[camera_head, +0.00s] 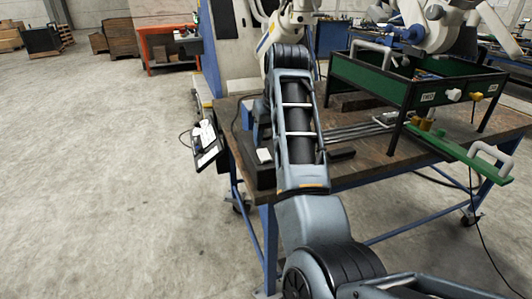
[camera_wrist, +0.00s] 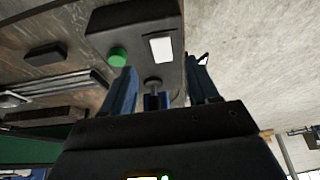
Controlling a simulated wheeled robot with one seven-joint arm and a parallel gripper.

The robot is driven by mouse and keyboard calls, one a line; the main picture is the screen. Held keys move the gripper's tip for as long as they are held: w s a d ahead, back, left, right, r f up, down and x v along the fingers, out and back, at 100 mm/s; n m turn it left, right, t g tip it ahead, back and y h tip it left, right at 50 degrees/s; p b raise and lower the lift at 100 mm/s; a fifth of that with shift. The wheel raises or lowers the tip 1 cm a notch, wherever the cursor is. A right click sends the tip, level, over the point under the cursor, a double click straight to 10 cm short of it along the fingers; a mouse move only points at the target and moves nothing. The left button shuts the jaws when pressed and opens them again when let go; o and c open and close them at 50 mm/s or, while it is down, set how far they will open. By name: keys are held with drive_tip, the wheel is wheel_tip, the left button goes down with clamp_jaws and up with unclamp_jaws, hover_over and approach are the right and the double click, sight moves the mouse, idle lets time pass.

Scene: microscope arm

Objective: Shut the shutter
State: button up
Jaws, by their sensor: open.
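No part is plainly marked as the shutter. In the wrist view, my gripper (camera_wrist: 163,76) is open, with one blue finger on each side of a small grey round-headed knob (camera_wrist: 153,86). The knob stands in the gap, and I see no contact with the fingers. Beyond it is a dark box (camera_wrist: 135,16) with a green button (camera_wrist: 117,57) and a white rectangle (camera_wrist: 161,48). In the head view, the dark box (camera_head: 262,176) is partly behind my arm, which hides the gripper. A green slide with a white handle (camera_head: 485,166) sticks out from the bench at right.
A wooden-topped bench (camera_head: 380,173) carries a green-sided frame (camera_head: 372,77), with metal rods (camera_head: 355,131) lying in front. White machinery (camera_head: 440,22) stands over the frame. A tablet-like panel (camera_head: 208,148) hangs at the bench's left edge. The floor at left is clear.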

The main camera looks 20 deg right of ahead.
sight(265, 155)
drive_tip(key=shift+x, duration=3.8)
drive_tip(key=c, duration=1)
drive_tip(key=shift+w+a+r+g+p, duration=0.1)
drive_tip(key=shift+w+r+g+p, duration=0.2)
drive_tip(key=shift+g+p, duration=0.55)
drive_tip(key=shift+c, duration=0.2)
drive_tip(key=shift+w+g, duration=0.15)
drive_tip(key=shift+g, duration=0.4)
drive_tip(key=shift+w+f+g+b, duration=0.1)
drive_tip(key=shift+w+g+b, duration=0.1)
drive_tip(key=shift+g+b, duration=0.65)
drive_tip(key=o, duration=1)
